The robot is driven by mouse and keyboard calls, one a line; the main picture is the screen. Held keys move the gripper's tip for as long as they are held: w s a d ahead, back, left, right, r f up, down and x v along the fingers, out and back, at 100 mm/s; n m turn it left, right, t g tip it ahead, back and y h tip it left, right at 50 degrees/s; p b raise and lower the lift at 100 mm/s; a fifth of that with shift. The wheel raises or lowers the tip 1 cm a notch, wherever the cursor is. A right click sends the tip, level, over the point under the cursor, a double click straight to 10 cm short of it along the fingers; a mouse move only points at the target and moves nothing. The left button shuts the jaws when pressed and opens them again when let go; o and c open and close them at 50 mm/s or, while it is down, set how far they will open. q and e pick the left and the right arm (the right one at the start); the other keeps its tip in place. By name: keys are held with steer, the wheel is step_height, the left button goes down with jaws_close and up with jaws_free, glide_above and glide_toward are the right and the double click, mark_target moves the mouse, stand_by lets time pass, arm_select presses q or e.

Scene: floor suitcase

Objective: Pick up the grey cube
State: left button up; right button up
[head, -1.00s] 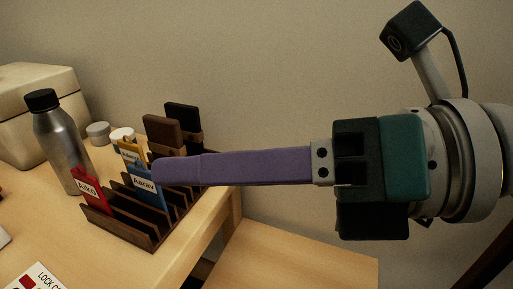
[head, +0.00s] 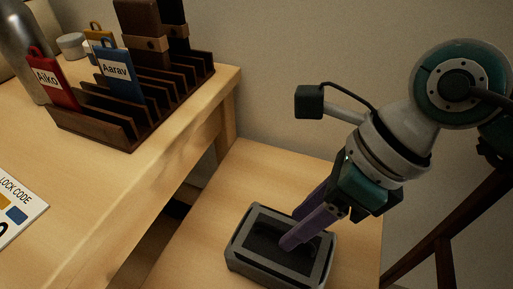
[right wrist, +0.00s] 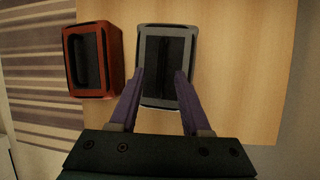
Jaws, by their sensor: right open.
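The grey cube (head: 262,235) is a boxy grey case with a dark panel in its top. It rests on the low wooden surface at the bottom of the head view. It also shows in the right wrist view (right wrist: 166,48), at the top centre. My right gripper (head: 290,229) has two purple fingers spread apart, pointing down over the cube. In the right wrist view the fingertips (right wrist: 160,74) lie over the cube's left and right sides, with nothing held. I cannot tell whether they touch it. My left gripper is not in view.
A red case (right wrist: 94,60) lies left of the grey cube in the right wrist view. The higher desk (head: 130,180) holds a dark slotted rack (head: 115,130) with red and blue name tags, and a metal bottle (head: 18,45). Bare wood lies behind the cube.

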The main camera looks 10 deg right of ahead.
steer(key=shift+x, duration=1)
steer(key=shift+c, duration=0.3)
jaws_close()
steer(key=shift+r, duration=0.1)
